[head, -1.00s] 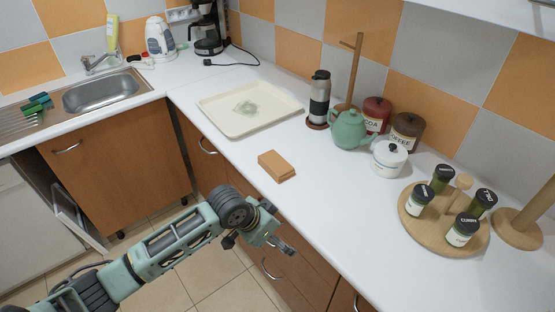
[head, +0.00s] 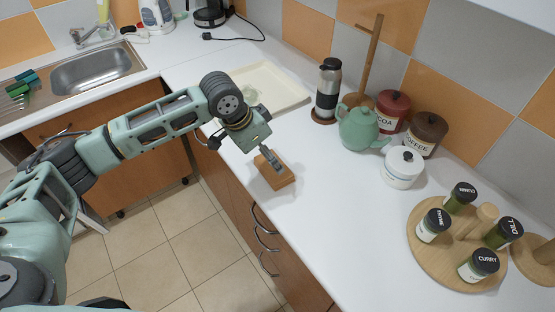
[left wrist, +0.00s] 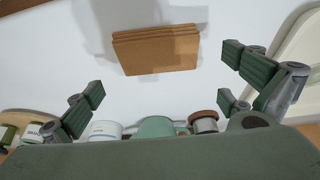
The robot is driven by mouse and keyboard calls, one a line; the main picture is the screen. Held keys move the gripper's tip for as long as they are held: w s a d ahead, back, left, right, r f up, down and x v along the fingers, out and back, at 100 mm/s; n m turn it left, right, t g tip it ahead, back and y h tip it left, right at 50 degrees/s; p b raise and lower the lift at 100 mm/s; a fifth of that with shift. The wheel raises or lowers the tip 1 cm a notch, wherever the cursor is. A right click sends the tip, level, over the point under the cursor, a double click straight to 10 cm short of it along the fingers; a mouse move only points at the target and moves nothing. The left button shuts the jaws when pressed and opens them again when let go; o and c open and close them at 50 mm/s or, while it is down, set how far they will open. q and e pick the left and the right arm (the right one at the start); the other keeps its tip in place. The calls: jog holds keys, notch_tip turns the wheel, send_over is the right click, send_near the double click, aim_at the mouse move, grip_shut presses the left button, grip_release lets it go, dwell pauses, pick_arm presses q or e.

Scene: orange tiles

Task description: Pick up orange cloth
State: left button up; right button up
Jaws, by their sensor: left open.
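The orange cloth (head: 278,178) is a small folded orange-brown stack lying on the white counter near its front edge. In the left wrist view the cloth (left wrist: 156,52) lies at the top middle, ahead of the fingers and between their lines. My left gripper (head: 272,160) is over the cloth and covers part of it in the head view. In the left wrist view my left gripper (left wrist: 165,95) is open, its fingers wide apart with nothing between them. I cannot tell whether it touches the cloth. My right gripper is not in view.
A cream tray (head: 290,88) lies behind my left gripper. A steel press (head: 328,90), a green teapot (head: 361,128), a white canister (head: 402,168) and a round wooden tray (head: 437,257) with spice jars stand to the right. The counter right of the cloth is clear.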

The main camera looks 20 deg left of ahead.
aim_at(269, 169)
pick_arm(q)
jog(key=shift+s+d+f+p, duration=0.3)
jog(key=shift+s+f+p, duration=0.05)
jog(key=shift+f, duration=0.25)
jog(key=shift+p+x, duration=0.65)
jog(key=shift+x, duration=0.5)
jog(key=x, duration=0.2)
jog(key=shift+w+a+f, duration=0.1)
jog(key=shift+w+f, duration=0.1)
jog(key=shift+f, duration=0.15)
jog(key=c, duration=0.7)
jog(key=shift+c, duration=0.7)
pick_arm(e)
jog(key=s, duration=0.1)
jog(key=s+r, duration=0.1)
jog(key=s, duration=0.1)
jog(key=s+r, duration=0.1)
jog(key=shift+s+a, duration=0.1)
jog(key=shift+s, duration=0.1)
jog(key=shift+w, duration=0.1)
